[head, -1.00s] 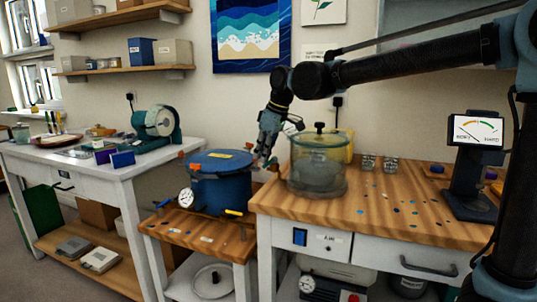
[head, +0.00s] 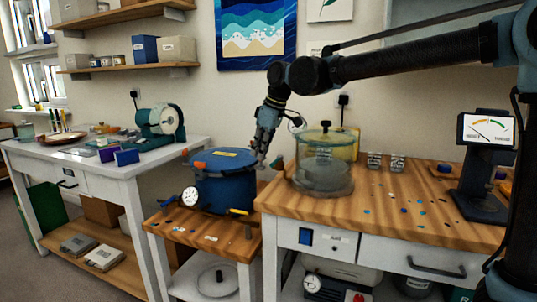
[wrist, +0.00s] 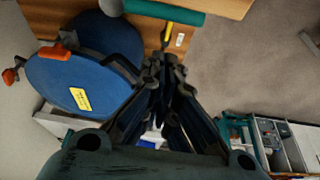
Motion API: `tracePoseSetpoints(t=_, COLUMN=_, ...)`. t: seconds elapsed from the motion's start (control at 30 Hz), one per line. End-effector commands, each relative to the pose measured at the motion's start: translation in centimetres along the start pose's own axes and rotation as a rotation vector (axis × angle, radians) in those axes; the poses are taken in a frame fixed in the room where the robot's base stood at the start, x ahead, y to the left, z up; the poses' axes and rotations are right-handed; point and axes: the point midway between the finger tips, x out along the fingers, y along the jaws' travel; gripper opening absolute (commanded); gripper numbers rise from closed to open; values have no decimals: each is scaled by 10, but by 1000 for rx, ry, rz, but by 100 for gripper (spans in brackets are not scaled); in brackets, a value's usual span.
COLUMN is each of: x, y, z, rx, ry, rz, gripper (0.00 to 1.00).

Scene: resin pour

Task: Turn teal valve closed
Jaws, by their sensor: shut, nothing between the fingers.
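A blue lidded pot (head: 224,185) stands on a low wooden-topped cart, with orange clamps, a white gauge (head: 190,196) and a yellow lever (head: 240,211) around it. My gripper (head: 257,160) is shut and empty, pointing down at the pot's right side. In the wrist view, my fingers (wrist: 163,65) are together beside the pot's lid (wrist: 75,90). A teal cylinder (wrist: 165,12) shows at the top of the wrist view, beyond the yellow lever (wrist: 168,34) and apart from my fingers. I cannot tell whether this cylinder is the teal valve; no teal valve handle is clear in the head view.
A glass dome chamber (head: 323,165) stands close to the right of my gripper on the wooden bench (head: 385,205). A dial stand (head: 480,165) is farther right. A white table (head: 95,165) with a teal machine (head: 160,120) is at the left. Open floor shows beside the cart.

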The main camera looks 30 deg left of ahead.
Motion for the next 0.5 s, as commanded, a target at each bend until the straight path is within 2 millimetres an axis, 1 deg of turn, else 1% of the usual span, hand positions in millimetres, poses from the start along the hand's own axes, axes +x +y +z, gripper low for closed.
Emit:
tracePoseSetpoints(t=0.03, x=1, y=2, z=-8, rx=1, ry=1, rz=1, gripper=0)
tracePoseSetpoints(t=0.1, x=-13, y=2, z=-5, rx=2, ry=1, rz=1, gripper=0)
tracePoseSetpoints(t=0.5, x=-79, y=5, z=-4, rx=6, ry=3, rz=2, gripper=0)
